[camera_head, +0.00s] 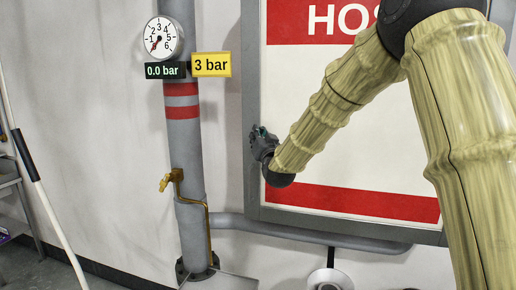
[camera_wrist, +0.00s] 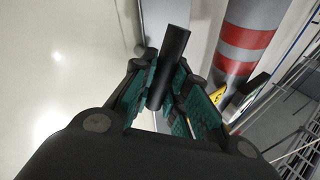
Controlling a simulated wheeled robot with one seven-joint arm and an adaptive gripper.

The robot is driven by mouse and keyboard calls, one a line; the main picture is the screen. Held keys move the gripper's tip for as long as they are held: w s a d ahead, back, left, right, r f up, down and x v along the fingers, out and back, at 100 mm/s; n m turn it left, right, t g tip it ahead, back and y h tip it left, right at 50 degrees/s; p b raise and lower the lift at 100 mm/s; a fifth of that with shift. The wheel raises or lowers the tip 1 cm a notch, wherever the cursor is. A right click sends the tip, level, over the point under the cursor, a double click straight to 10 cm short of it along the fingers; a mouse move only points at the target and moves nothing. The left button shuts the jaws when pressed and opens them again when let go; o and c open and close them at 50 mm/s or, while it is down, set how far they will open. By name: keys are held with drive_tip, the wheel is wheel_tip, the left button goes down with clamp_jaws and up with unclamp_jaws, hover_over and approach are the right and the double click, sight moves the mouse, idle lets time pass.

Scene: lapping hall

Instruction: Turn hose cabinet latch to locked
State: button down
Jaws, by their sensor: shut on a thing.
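The hose cabinet (camera_head: 340,115) is a grey-framed white door with red bands and the letters "HOS" showing, and it looks closed. The latch (camera_wrist: 173,52) is a black bar, seen at the top middle of the wrist view. My gripper (camera_head: 260,137) is at the door's left edge in the head view. In the wrist view my gripper (camera_wrist: 167,88) has its green-padded fingers closed around the latch bar, which sticks out beyond them. The latch itself is hidden behind my gripper in the head view, and no locked mark is visible.
A grey vertical pipe (camera_head: 184,145) with red bands stands left of the cabinet. It carries a gauge (camera_head: 163,38), a 0.0 bar display (camera_head: 165,70), a yellow 3 bar sign (camera_head: 211,64) and a brass tap (camera_head: 172,179). A low pipe (camera_head: 300,232) runs below the door.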

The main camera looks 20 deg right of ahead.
drive_tip(key=shift+s+d+f+m+t+h+b, duration=0.15)
drive_tip(key=shift+m+t+h+b, duration=0.15)
drive_tip(key=shift+m+b, duration=0.65)
drive_tip(key=shift+w+f+m+t+h+b, duration=0.15)
drive_tip(key=shift+m+t+h+b, duration=0.2)
drive_tip(key=shift+b, duration=1.15)
drive_tip(key=shift+s+d+f+m+t+h+b, duration=0.15)
drive_tip(key=shift+m+h+b, duration=0.2)
drive_tip(key=shift+m+b, duration=0.6)
drive_tip(key=m+h+b, duration=0.1)
drive_tip(key=b, duration=0.2)
drive_tip(key=m+h+b, duration=0.1)
drive_tip(key=m+b, duration=0.1)
drive_tip(key=b, duration=0.1)
drive_tip(key=m+t+h+b, duration=0.1)
drive_tip(key=m+b, duration=0.1)
drive_tip(key=b, duration=0.1)
drive_tip(key=shift+f, duration=0.25)
drive_tip(key=m+g+h+b, duration=0.1)
drive_tip(key=m+h+b, duration=0.3)
drive_tip(key=m, duration=0.1)
drive_tip(key=m+g+h+b, duration=0.1)
drive_tip(key=m+h+b, duration=0.2)
drive_tip(key=m+b, duration=0.2)
drive_tip(key=shift+s+d+f+m+h+b, duration=0.1)
drive_tip(key=shift+m+h+b, duration=0.2)
drive_tip(key=shift+h, duration=0.1)
drive_tip(key=shift+m+g+h, duration=0.3)
drive_tip(key=shift+m, duration=0.15)
